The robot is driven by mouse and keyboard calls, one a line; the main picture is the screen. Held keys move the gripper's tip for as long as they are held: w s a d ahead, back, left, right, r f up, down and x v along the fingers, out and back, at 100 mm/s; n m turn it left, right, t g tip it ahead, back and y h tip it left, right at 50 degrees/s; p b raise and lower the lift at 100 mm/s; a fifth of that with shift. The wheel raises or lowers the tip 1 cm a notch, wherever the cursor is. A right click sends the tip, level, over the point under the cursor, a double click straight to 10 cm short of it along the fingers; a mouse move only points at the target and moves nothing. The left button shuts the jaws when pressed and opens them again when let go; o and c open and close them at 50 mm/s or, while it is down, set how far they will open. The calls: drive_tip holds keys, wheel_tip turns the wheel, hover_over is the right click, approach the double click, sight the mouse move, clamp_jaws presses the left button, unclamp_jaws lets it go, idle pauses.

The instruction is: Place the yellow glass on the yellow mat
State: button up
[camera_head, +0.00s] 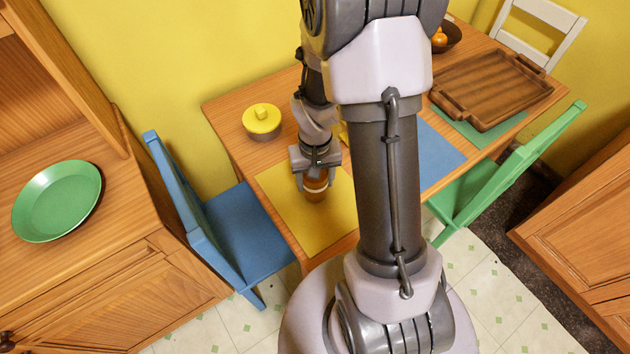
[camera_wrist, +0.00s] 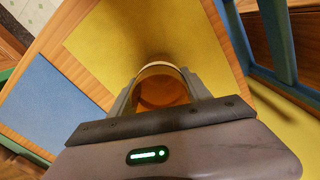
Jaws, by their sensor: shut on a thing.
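The yellow glass (camera_head: 316,187) looks amber and upright. My gripper (camera_head: 316,172) is shut on it from above, and the glass is over the yellow mat (camera_head: 290,205) on the wooden table. In the wrist view the glass (camera_wrist: 162,88) sits between the two fingers of my gripper (camera_wrist: 160,95), with the yellow mat (camera_wrist: 110,38) around and beyond it. I cannot tell whether the base of the glass touches the mat. My arm hides part of the mat's right side in the head view.
A yellow-lidded pot (camera_head: 262,122) stands behind the mat. A blue mat (camera_head: 440,153) and a wooden tray (camera_head: 490,88) lie to the right. A blue chair (camera_head: 235,230) stands at the table's left, a green chair (camera_head: 500,170) at the front right. The yellow mat's front is clear.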

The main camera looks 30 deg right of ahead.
drive_tip(key=o, duration=1.2)
drive_tip(key=shift+f, duration=0.2)
drive_tip(key=o, duration=0.5)
drive_tip(key=a+r+t+p, duration=0.1)
drive_tip(key=a+r+p, duration=0.15)
drive_tip(key=r, duration=0.85)
drive_tip(key=a+r+t+p, duration=0.1)
drive_tip(key=a+r+p, duration=0.15)
drive_tip(key=r, duration=0.75)
drive_tip(key=s+a+r+t+y, duration=0.2)
drive_tip(key=s+a+r+t, duration=0.1)
drive_tip(key=s+a+r, duration=0.6)
wheel_tip(320, 180, up, 3)
drive_tip(key=shift+s+a+f+t, duration=0.15)
drive_tip(key=shift+s+a+t, duration=0.2)
drive_tip(key=shift+s, duration=0.8)
drive_tip(key=shift+d, duration=0.1)
